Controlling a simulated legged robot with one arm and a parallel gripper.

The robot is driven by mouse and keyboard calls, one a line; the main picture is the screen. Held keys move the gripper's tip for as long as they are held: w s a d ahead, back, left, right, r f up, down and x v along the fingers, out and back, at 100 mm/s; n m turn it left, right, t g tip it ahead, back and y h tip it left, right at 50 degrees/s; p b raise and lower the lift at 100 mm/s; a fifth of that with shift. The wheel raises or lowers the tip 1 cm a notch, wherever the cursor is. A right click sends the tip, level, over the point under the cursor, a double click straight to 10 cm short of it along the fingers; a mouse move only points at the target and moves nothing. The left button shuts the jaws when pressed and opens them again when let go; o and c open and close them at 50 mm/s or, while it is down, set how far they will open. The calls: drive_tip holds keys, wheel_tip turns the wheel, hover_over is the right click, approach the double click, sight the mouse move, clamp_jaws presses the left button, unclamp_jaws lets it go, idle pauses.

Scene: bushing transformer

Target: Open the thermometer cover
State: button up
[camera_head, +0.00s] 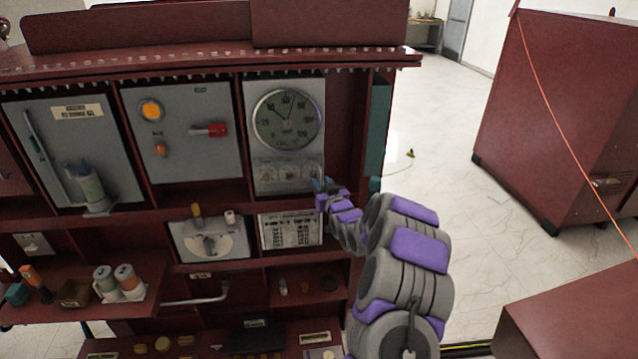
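The thermometer (286,120) is a round dial with a metal rim on a grey panel in the cabinet's upper right bay. Under the dial is a clear cover (288,176) with small round parts behind it; it looks closed, though its edges are hard to make out. My gripper (323,187) is at the lower right corner of this cover, close to or touching it. The fingertips are small and partly hidden by my arm, so I cannot tell whether they are open or shut.
A panel with a red handle (215,130) is left of the dial. A label sheet (291,230) is below it. A shelf with bottles (128,278) juts out at lower left. Another red cabinet (560,110) stands at right, with open floor (450,150) between.

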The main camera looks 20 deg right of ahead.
drive_tip(key=shift+w+d+f, duration=0.15)
drive_tip(key=shift+w+d, duration=0.6)
drive_tip(key=shift+d, duration=0.3)
drive_tip(key=shift+w+a+r, duration=0.1)
drive_tip(key=shift+a+r, duration=0.1)
drive_tip(key=shift+a, duration=0.85)
drive_tip(key=c, duration=0.3)
drive_tip(key=shift+d+f, duration=0.1)
drive_tip(key=shift+d, duration=0.55)
clamp_jaws()
drive_tip(key=shift+a, duration=0.3)
drive_tip(key=shift+d, duration=0.1)
